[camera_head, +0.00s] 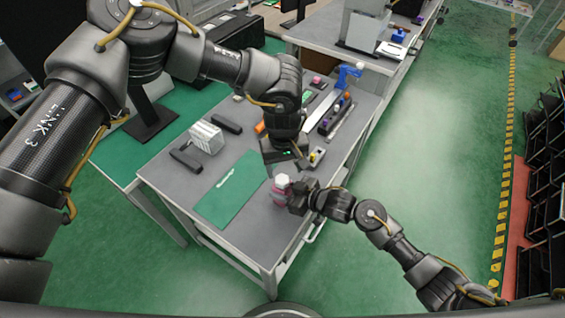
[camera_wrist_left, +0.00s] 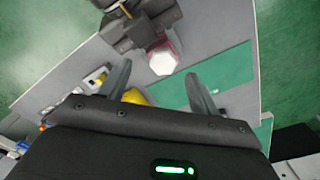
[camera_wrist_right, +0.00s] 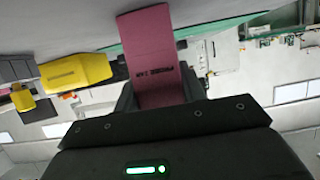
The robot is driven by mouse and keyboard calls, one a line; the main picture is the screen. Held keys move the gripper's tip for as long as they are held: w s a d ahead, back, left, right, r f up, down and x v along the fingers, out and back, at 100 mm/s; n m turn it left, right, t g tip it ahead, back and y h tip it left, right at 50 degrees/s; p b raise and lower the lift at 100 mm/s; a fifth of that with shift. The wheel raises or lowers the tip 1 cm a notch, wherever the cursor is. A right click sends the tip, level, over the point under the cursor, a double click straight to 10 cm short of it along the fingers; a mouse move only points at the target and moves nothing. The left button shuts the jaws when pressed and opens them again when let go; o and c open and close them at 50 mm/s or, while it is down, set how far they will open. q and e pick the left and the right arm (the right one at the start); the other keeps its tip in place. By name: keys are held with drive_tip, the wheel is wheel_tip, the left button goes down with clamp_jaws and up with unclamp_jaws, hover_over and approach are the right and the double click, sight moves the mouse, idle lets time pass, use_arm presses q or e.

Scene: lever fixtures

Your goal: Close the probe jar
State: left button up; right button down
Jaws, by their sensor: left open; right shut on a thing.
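The probe jar (camera_head: 277,197) is a pink body near the front edge of the grey table, with a white many-sided lid (camera_head: 282,181) at its top. My right gripper (camera_head: 292,199) is shut on the jar from the right. In the right wrist view the jar's pink side (camera_wrist_right: 155,58) shows its printed label between the fingers. My left gripper (camera_head: 284,163) is open and empty, above and behind the jar. In the left wrist view the lid (camera_wrist_left: 162,61) lies ahead, between the lines of the open fingers, apart from them. How tightly the lid sits cannot be told.
A green mat (camera_head: 230,190) lies left of the jar on the grey table (camera_head: 165,183). A blue lever fixture (camera_head: 347,75) and several small parts are at the back. A yellow block (camera_wrist_right: 77,72) is near the jar.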

use_arm(q)
drive_tip(key=n, duration=0.4)
drive_tip(key=shift+r, duration=0.25)
drive_tip(key=n, duration=0.5)
drive_tip(key=shift+r, duration=0.25)
drive_tip(key=n, duration=0.5)
drive_tip(key=shift+w+r, duration=0.1)
drive_tip(key=shift+r, duration=0.1)
drive_tip(key=n, duration=0.5)
drive_tip(key=shift+r, duration=0.2)
drive_tip(key=n, duration=0.5)
drive_tip(key=shift+a+r, duration=0.1)
drive_tip(key=shift+r, duration=0.05)
drive_tip(key=n, duration=0.5)
drive_tip(key=shift+a+r, duration=0.1)
drive_tip(key=n, duration=0.4)
drive_tip(key=shift+w+a+r+n, duration=0.1)
drive_tip(key=shift+n, duration=0.2)
drive_tip(key=n, duration=0.6)
drive_tip(key=shift+a, duration=0.1)
